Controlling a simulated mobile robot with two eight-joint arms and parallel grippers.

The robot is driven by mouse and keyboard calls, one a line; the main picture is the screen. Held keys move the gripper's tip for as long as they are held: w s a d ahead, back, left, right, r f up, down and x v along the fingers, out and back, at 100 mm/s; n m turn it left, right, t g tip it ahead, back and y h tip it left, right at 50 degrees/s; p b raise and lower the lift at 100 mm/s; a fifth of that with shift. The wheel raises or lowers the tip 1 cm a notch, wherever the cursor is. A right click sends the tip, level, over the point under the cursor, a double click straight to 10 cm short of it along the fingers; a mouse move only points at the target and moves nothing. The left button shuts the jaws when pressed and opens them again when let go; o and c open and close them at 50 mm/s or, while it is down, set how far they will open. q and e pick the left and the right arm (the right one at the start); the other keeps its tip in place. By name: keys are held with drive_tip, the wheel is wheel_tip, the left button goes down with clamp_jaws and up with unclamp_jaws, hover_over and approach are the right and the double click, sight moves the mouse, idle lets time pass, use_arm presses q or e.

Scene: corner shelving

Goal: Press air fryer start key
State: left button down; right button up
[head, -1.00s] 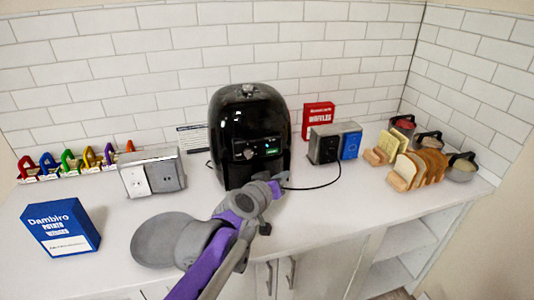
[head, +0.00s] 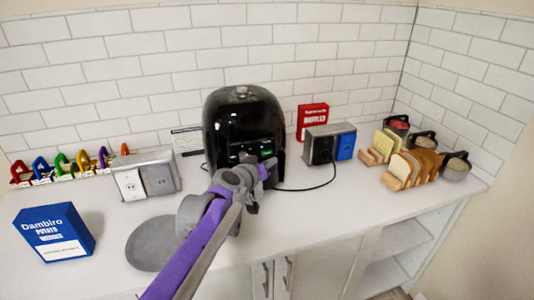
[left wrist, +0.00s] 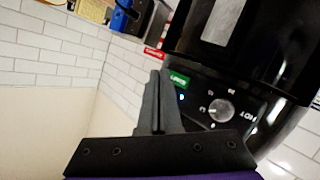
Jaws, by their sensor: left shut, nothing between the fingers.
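The black air fryer (head: 243,115) stands on the counter against the tiled wall. Its front panel has a green key (head: 267,153) on the right side, which also shows in the left wrist view (left wrist: 180,79) with a round dial (left wrist: 221,110) beside it. My left gripper (head: 270,165) is in front of the panel, just below the green key in the head view. In the left wrist view its fingers (left wrist: 160,76) are shut and empty, their tips close beside the green key. I cannot tell whether they touch it. My right gripper is not in view.
A blue potato box (head: 55,233) and a grey plate (head: 150,245) are on the counter at left. Metal outlet boxes (head: 147,177) flank the fryer, with a cord running right. A red waffle box (head: 312,120) and bread racks (head: 398,170) are at right.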

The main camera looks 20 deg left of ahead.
sight(267, 153)
use_arm(q)
drive_tip(key=shift+w+a, duration=0.45)
drive_tip(key=shift+w, duration=0.25)
idle(1.6)
drive_tip(key=shift+w+a+r+p, duration=0.15)
drive_tip(key=shift+w+p, duration=0.1)
drive_tip(key=shift+p, duration=0.25)
drive_tip(key=shift+w+a, duration=0.1)
drive_tip(key=shift+w, duration=0.1)
drive_tip(key=shift+s, duration=0.1)
